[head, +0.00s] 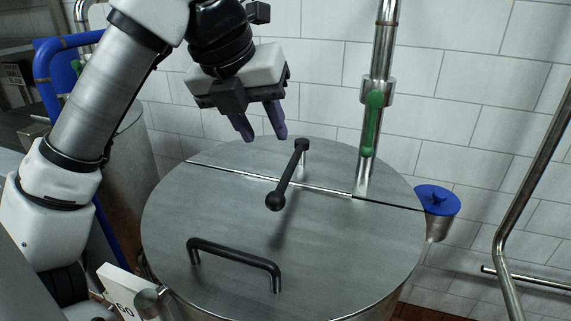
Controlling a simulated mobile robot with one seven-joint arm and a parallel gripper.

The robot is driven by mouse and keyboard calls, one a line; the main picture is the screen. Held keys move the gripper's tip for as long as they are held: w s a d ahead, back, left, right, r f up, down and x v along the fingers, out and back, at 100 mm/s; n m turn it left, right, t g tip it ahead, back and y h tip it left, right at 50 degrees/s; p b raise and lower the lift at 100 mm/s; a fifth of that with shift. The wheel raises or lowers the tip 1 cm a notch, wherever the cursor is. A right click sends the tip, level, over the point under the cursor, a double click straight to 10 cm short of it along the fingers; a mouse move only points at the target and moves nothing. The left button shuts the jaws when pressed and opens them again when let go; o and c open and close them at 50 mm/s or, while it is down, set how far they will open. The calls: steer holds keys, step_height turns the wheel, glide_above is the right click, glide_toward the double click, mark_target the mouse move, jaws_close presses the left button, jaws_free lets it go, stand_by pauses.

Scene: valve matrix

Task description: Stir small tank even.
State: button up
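The small tank (350,240) has a round grey metal lid, split by a seam, seen in the head view at the centre. A black stir handle (289,176) with a ball knob (276,200) at its near end stands above the lid, joined to a short upright post at its far end. A black bar handle (235,262) is fixed on the front part of the lid. My gripper (263,134) hangs above the back left of the lid, left of the stir handle and apart from it. Its two purple fingers are spread with nothing between them. The tank's inside is hidden.
A vertical pipe with a green valve lever (372,125) rises behind the lid. A blue-capped metal cup (438,203) sits at the tank's right edge. A bent pipe (503,250) stands at right. The tiled wall (480,90) is close behind. A white label plate (122,292) is at lower left.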

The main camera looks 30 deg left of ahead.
mark_target(285, 174)
steer(key=p+x, duration=0.2)
steer(key=x, duration=0.8)
steer(key=shift+c, duration=0.5)
jaws_close()
